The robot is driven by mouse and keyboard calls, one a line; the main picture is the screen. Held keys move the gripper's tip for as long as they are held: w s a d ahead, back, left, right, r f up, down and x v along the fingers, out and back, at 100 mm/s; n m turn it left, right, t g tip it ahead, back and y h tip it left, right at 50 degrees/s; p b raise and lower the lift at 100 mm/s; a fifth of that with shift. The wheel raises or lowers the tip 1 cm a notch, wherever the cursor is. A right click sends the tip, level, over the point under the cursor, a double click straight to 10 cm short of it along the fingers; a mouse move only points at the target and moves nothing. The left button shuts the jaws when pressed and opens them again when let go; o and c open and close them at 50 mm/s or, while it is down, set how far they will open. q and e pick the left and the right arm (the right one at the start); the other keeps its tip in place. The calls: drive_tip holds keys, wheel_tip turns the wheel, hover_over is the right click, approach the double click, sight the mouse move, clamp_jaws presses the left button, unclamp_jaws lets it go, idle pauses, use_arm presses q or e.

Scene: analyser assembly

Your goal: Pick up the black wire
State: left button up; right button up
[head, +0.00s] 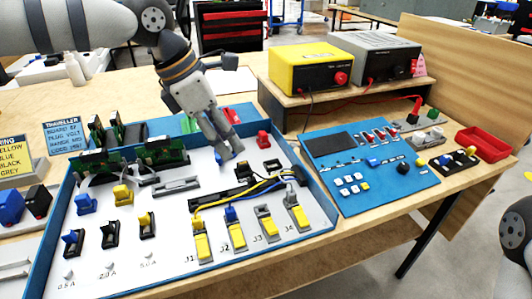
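My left gripper (229,153) points down over the white panel of the blue-edged tray (52,236), behind the black wire duct. A small blue part is at its fingertips; I cannot tell whether they hold it. Yellow and blue wires (262,186) run from the black duct (222,196) toward the yellow-tabbed connectors J1 to J4. A dark strand seems to run by the grey plug (289,176) above J4, but I cannot separate a black wire clearly from the black duct. My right gripper is out of view; only part of my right arm shows at the right edge.
A yellow power supply (312,68) and a grey one (375,55) stand on a wooden shelf at the back. A blue control panel (385,190) lies right of the tray. A red bin (484,142) is at the far right. Green circuit boards (165,150) stand at the tray's back left.

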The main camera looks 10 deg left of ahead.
use_arm(q)
hover_over(251, 179)
drive_tip(key=s+a, duration=0.2)
wheel_tip(251, 179, down, 5)
drive_tip(key=shift+a+b, duration=0.1)
drive_tip(key=shift+b, duration=0.25)
drive_tip(key=x, duration=0.6)
drive_tip(key=shift+w+f, duration=0.1)
drive_tip(key=shift+w, duration=0.2)
drive_tip(key=c, duration=0.8)
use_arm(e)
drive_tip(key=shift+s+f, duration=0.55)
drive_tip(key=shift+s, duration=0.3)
